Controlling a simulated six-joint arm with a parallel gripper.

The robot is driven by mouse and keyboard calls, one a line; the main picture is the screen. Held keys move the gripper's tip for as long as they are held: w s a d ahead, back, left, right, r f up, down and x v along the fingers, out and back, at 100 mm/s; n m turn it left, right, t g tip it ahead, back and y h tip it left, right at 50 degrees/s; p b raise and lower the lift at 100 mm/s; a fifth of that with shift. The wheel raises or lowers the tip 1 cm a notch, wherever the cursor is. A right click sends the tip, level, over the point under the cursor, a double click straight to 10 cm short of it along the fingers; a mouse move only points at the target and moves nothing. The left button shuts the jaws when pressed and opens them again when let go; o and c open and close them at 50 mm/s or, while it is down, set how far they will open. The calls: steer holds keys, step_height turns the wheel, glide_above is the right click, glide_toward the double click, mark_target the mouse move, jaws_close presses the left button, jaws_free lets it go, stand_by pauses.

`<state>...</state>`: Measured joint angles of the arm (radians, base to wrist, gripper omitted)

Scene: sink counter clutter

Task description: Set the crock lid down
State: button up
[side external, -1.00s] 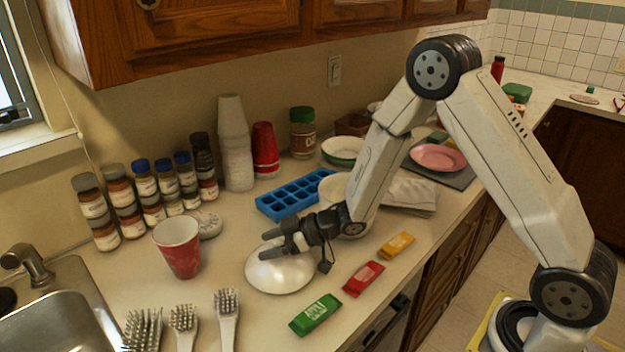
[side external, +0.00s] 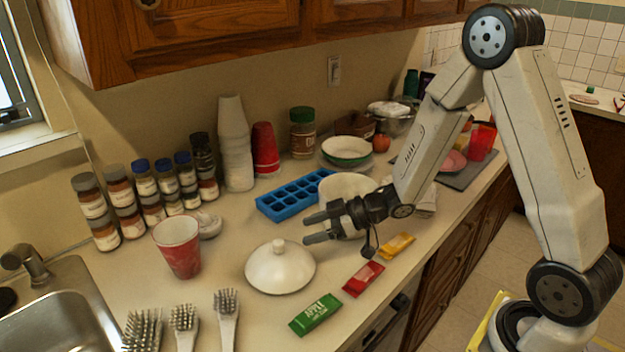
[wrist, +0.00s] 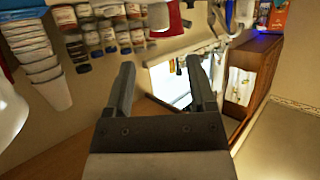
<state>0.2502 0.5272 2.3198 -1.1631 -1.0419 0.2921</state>
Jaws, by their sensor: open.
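The crock lid (side external: 280,270) is a white dome with a small knob on top. It rests on the counter in the side view, knob up. My gripper (side external: 312,229) is open and empty, to the right of the lid's knob and apart from it. A white crock (side external: 347,188) stands behind my gripper and is partly hidden by it. In the wrist view my gripper (wrist: 160,95) shows two spread fingers with nothing between them, and the lid cannot be made out there.
A red cup (side external: 178,248) stands left of the lid. Green (side external: 315,314), red (side external: 363,278) and yellow (side external: 397,245) packets lie along the front. A blue ice tray (side external: 294,195) is behind. Several brushes (side external: 184,322) lie near the sink (side external: 60,318).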

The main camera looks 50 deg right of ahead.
steer(key=shift+v, duration=1.15)
steer(key=shift+w, duration=0.1)
steer(key=s+d+m+g+h, duration=0.25)
steer(key=d+m+h, duration=0.3)
steer(key=h, duration=0.35)
steer(key=s+a+m+g, duration=0.3)
steer(key=s+g, duration=0.1)
steer(key=s, duration=0.6)
steer(key=shift+f, duration=0.35)
